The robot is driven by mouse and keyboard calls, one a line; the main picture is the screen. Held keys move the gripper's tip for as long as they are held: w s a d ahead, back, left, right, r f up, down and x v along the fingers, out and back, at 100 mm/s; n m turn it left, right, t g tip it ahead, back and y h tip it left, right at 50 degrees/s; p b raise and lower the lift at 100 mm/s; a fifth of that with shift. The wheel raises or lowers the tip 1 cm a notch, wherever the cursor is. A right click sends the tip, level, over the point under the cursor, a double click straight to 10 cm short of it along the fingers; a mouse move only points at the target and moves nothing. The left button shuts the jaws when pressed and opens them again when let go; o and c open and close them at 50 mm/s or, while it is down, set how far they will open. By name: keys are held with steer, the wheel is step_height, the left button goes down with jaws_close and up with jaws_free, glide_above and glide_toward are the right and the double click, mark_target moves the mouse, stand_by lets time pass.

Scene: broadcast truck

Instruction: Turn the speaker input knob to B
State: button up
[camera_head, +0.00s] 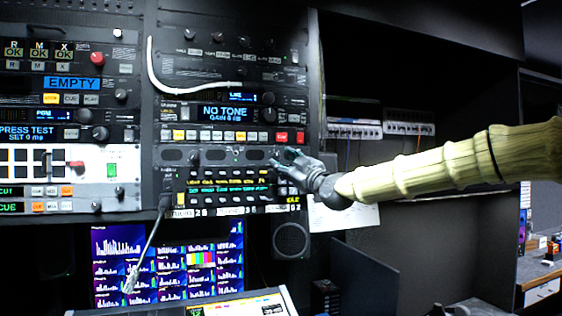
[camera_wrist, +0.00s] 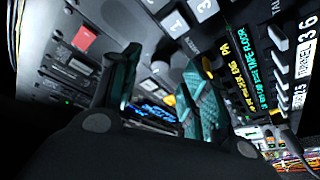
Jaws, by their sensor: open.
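My gripper (camera_head: 281,158) reaches in from the right to the right edge of the rack's intercom panel (camera_head: 222,186). In the wrist view my gripper (camera_wrist: 160,75) has its two teal-padded fingers apart, with panel face between and beyond them and nothing visibly held. I cannot make out which control is the speaker input knob, and no B mark is readable. The gripper hides the panel's right end in the head view. A round speaker (camera_head: 290,240) is below that panel, under the arm.
Above is a unit with a NO TONE display (camera_head: 224,112) and a row of lit buttons. A white cable (camera_head: 152,70) hangs over the upper rack. A gooseneck microphone (camera_head: 146,248) juts out below, before a monitor (camera_head: 215,262). A dark open recess lies behind the arm.

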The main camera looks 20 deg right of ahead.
steer(key=v, duration=0.9)
steer(key=shift+d, duration=0.1)
steer(key=shift+w, duration=0.1)
